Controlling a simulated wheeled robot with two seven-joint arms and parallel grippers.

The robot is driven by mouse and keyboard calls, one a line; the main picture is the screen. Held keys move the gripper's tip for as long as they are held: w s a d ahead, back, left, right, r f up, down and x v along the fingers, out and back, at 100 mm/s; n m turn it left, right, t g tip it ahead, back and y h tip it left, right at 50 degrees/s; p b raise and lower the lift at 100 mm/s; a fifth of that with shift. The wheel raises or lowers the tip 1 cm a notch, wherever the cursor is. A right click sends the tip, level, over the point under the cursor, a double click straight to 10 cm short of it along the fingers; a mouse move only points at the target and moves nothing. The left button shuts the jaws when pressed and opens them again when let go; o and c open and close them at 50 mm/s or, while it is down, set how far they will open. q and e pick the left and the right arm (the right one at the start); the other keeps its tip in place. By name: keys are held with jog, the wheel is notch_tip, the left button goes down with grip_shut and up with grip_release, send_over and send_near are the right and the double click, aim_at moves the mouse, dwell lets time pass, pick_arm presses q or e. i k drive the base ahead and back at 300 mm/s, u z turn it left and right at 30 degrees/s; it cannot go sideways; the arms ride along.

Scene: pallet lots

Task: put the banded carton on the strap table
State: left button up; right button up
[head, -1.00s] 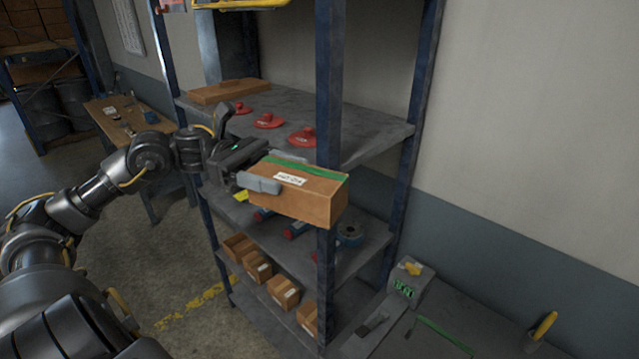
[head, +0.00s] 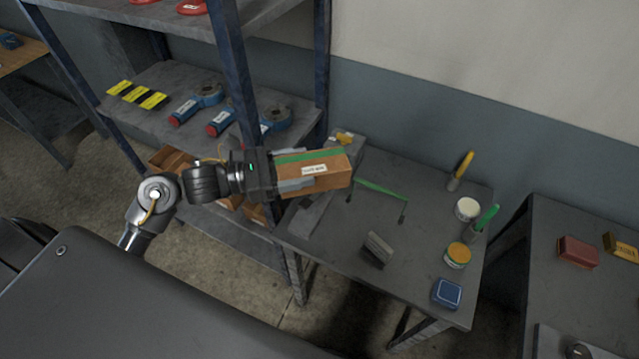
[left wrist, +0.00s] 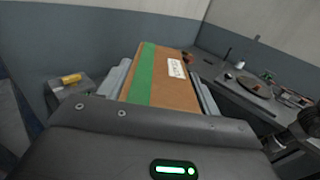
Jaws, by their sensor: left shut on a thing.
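The banded carton (head: 325,178) is a brown box with a green band and a white label. My left gripper (head: 295,178) is shut on it and holds it level above the left end of a grey table. In the left wrist view the carton (left wrist: 178,92) lies between the two fingers, its green band along the left side. The grey table, which looks like the strap table (head: 330,246), carries a machine with a yellow handle (head: 343,139) at its back left and a loose green strap (head: 382,188). The carton hides part of that machine. My right gripper is not in view.
On the table stand a grey block (head: 377,249), a white pot (head: 467,208), an orange-lidded tin (head: 457,255), a green-handled tool (head: 487,218) and a blue box (head: 447,293). A shelf rack (head: 238,75) stands close left. The table's middle has free room.

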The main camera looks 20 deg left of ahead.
aim_at(342, 238)
jog(key=z, duration=1.1)
jog(key=k, duration=1.3)
jog(key=u, duration=0.05)
